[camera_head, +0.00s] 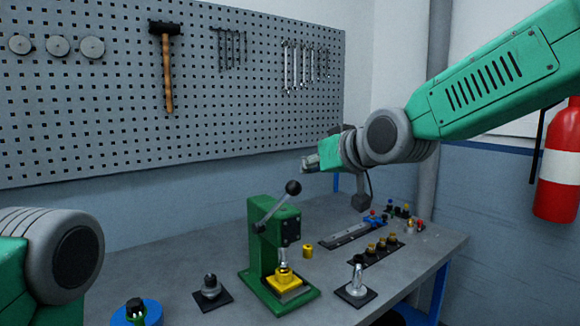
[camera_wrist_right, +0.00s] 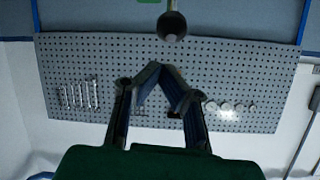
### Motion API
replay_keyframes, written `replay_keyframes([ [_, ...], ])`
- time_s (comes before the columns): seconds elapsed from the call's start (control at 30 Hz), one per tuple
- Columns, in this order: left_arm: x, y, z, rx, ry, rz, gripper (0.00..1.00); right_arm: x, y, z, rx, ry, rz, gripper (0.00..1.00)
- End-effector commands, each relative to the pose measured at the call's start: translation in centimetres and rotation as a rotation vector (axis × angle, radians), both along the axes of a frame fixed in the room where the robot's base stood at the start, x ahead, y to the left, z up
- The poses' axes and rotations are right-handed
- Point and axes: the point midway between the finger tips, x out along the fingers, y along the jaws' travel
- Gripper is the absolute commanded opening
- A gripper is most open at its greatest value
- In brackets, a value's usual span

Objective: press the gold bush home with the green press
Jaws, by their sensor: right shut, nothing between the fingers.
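The green press (camera_head: 266,247) stands on the table. Its lever rises to a black ball knob (camera_head: 293,187), and its silver ram (camera_head: 283,257) points down. Under the ram, a gold bush (camera_head: 283,267) appears to sit on a yellow block (camera_head: 285,280); how deep it is seated is too small to tell. My right gripper (camera_head: 308,163) is shut and empty, above and slightly right of the knob. In the wrist view its fingertips (camera_wrist_right: 157,66) meet, with the knob (camera_wrist_right: 172,26) beyond them, apart. My left gripper is out of view; only its arm shows at lower left.
A yellow cylinder (camera_head: 308,251) stands right of the press. A black rack (camera_head: 375,251) with several gold-and-black pieces lies farther right. Posts on black bases (camera_head: 212,294) (camera_head: 355,292) flank the press. A blue round holder (camera_head: 150,314) is front left. A pegboard (camera_head: 230,120) hangs behind.

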Motion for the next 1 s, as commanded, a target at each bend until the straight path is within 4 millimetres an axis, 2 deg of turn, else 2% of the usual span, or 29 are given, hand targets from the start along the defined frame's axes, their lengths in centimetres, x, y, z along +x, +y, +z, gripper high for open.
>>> replay_keyframes([
  [0.17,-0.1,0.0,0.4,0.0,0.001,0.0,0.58,1.0,0.6,-0.4,-0.007,0.007,-0.002,0.0],
  [0.7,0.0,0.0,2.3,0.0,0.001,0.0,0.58,8.0,5.0,-3.8,-0.004,0.004,-0.001,0.0],
  [1.0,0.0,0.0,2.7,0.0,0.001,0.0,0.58,5.7,4.2,-6.2,-0.006,0.005,-0.001,0.0],
])
